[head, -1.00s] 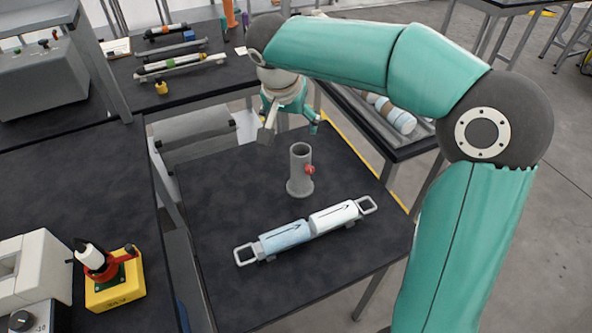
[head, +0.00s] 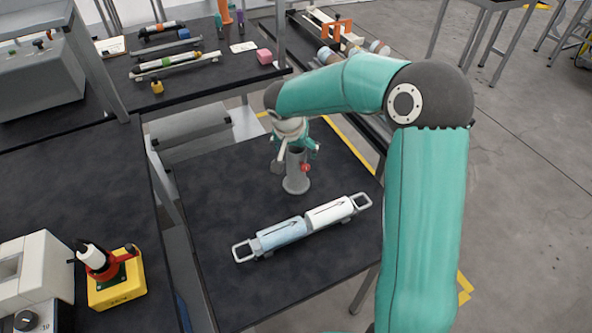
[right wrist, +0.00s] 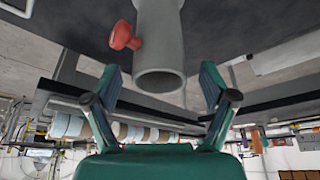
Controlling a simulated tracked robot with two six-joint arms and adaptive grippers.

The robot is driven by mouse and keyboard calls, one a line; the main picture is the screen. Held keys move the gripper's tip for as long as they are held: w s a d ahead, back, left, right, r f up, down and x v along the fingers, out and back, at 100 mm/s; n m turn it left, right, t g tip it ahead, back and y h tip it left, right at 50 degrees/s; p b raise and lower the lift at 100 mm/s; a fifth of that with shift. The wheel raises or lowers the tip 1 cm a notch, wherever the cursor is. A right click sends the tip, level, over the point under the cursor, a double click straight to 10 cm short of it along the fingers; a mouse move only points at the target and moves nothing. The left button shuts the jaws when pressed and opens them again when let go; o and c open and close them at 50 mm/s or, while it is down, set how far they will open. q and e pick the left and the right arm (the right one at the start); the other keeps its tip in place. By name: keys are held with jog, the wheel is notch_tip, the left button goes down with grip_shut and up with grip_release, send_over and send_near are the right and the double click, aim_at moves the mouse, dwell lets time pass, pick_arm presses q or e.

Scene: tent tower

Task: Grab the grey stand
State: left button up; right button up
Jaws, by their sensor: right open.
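The grey stand (head: 296,181) is an upright hollow tube on a round base, with a red knob on its right side. It stands on the dark table behind the blue and white cylinder. My right gripper (head: 296,160) is open at the upper part of the stand, its fingers spread to either side. In the right wrist view the stand's open tube end (right wrist: 160,60) shows ahead between the two fingers of my right gripper (right wrist: 162,85), apart from both. The red knob (right wrist: 122,36) is on its left there. My left gripper is not in view.
A blue and white cylinder (head: 304,229) with end handles lies in front of the stand. A yellow box with a red lever (head: 117,291) sits on the left bench. A rear bench (head: 200,90) holds several tubes. The table's front left is clear.

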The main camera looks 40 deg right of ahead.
jog(key=shift+w+d+f, duration=0.1)
jog(key=shift+d+f, duration=0.1)
jog(key=shift+f, duration=0.4)
grip_shut()
